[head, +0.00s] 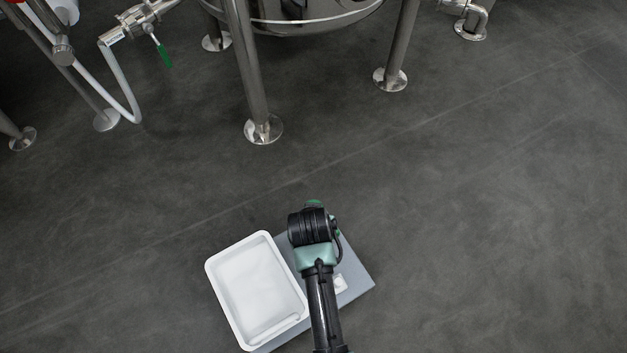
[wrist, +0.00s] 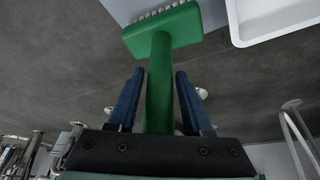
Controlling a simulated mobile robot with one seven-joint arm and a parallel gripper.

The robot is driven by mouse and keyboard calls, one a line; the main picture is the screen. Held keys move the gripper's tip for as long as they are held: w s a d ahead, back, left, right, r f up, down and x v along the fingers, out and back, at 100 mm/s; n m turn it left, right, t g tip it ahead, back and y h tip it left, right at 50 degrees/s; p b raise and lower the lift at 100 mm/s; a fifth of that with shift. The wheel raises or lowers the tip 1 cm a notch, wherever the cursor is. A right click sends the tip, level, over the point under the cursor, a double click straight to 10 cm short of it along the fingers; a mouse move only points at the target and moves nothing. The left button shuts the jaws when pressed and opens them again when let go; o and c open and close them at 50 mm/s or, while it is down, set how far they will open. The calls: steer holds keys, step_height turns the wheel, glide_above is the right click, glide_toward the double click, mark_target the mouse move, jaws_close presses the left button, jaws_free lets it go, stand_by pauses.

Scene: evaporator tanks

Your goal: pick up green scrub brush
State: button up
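The green scrub brush (wrist: 162,45) shows in the wrist view, with its wide head and pale bristles at the top and its handle running down toward my gripper's palm. My gripper (wrist: 160,73) has its two blue fingers on either side of the handle. A narrow gap shows between each finger and the handle, so the gripper is open around it. In the head view my arm hides the brush and the fingers, and I cannot tell whether the small green bits by my wrist belong to the brush.
A white tray (head: 216,280) sits on the left part of a grey surface (head: 352,268). A small white item (head: 341,285) lies beside my arm. Steel tank legs (head: 260,128) and piping with a green-handled valve (head: 163,54) stand farther back. The floor to the right is clear.

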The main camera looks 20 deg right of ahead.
jaws_close()
stand_by(1.1)
